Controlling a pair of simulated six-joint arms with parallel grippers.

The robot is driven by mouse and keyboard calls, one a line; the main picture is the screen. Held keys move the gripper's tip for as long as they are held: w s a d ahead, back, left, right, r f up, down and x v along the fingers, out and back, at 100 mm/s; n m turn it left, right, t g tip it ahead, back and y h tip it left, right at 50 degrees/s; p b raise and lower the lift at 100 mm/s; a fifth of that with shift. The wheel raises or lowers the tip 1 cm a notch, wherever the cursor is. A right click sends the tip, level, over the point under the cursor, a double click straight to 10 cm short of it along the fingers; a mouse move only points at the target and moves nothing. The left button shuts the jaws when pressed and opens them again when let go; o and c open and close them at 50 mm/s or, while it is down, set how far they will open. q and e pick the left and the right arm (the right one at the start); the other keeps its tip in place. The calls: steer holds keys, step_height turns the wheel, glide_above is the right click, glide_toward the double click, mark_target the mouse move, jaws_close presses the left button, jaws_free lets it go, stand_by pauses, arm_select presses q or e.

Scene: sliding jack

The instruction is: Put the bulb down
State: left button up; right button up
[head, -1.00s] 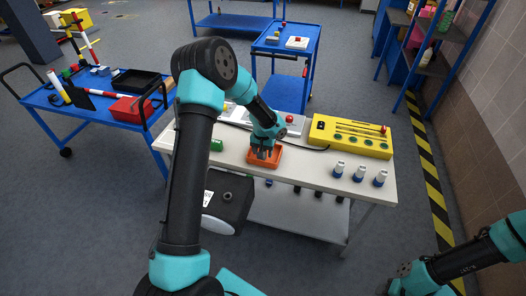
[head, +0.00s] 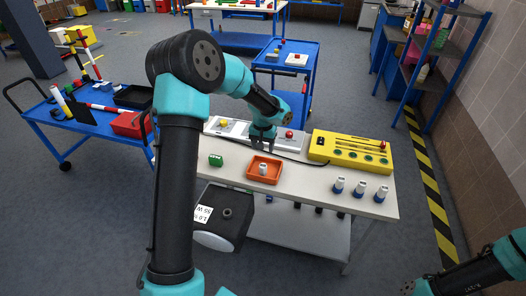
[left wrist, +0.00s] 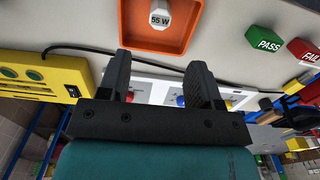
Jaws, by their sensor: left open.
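In the left wrist view the bulb (left wrist: 160,18) shows at the top, inside the orange tray (left wrist: 133,42). My left gripper (head: 262,149) is just behind and above the tray, open and empty. Its two fingers (left wrist: 160,72) show spread apart in the left wrist view, clear of the bulb. My right arm enters at the lower right, but its gripper is out of view.
White boxes with a red button (head: 289,134) and a yellow one are at the back. A green PASS block (head: 216,160) is left of the tray; a red FAIL block (left wrist: 304,50) is beside it.

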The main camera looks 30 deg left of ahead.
stand_by(0.7)
arm_select(q)
steer(key=s+d+f+m+h, duration=0.1)
steer(key=s+d+f, duration=0.15)
steer(key=f, duration=0.25)
steer(key=s+d+f+h, duration=0.1)
steer(key=s+d+f, duration=0.1)
steer(key=d+f, duration=0.2)
steer(key=s+d+f, duration=0.3)
steer(key=s+f, duration=0.1)
steer(key=s, duration=0.3)
steer(key=s+d+f+h, duration=0.1)
steer(key=s+d+f, duration=0.2)
steer(key=s, duration=0.4)
steer(key=s+d+f, duration=0.3)
steer(key=s+f, duration=0.3)
steer(key=s, duration=0.1)
steer(key=shift+t+h, duration=0.4)
